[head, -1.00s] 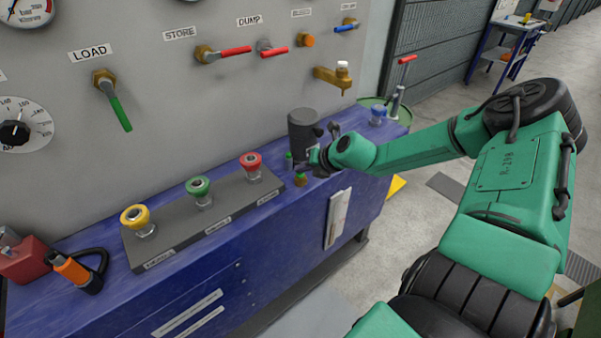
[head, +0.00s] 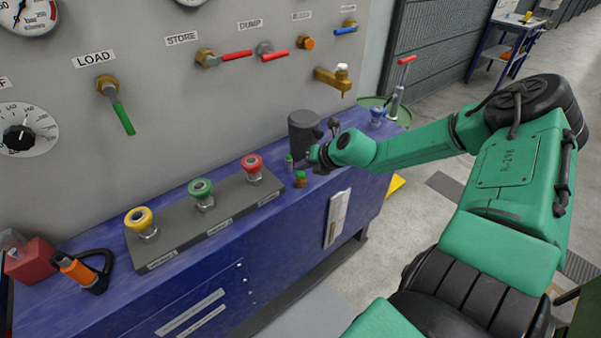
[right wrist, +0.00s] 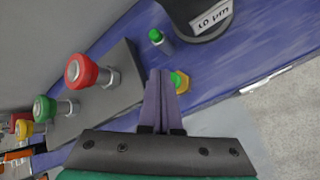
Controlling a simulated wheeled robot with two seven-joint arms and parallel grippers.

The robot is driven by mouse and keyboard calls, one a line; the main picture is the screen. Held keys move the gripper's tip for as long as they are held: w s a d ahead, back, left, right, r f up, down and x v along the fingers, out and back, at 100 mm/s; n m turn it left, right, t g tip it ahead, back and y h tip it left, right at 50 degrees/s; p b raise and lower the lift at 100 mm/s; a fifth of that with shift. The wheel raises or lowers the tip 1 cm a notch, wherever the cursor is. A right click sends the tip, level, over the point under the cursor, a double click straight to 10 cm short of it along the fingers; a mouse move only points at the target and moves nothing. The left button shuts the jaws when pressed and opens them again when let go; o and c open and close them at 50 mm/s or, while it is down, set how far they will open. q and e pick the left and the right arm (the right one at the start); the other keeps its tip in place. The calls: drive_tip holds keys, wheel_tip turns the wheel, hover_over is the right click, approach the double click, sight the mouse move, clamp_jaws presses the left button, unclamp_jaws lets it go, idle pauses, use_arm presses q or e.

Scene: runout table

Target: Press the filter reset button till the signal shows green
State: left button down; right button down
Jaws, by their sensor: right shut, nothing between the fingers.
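The filter (head: 303,135), a dark grey cylinder, stands at the right end of the blue bench. Its label reads 10 µm in the right wrist view (right wrist: 212,16). In front of it stands a small clear-bodied piece with a green top (head: 289,163), also in the right wrist view (right wrist: 156,37). Beside it is a brass hex fitting with a green top (head: 300,179), partly hidden behind my fingers in the right wrist view (right wrist: 181,82). Which is button and which signal is not marked. My right gripper (right wrist: 160,75) is shut and empty, close by the brass fitting; contact cannot be told.
A grey box with yellow (head: 139,219), green (head: 200,188) and red (head: 252,163) mushroom buttons lies left of the filter. A blue-topped knob (head: 377,114) stands right of it. The gauge panel (head: 190,110) rises behind.

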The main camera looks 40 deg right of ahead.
sight(303, 177)
wheel_tip(303, 177, up, 5)
drive_tip(key=p, duration=0.4)
drive_tip(key=shift+r, duration=0.1)
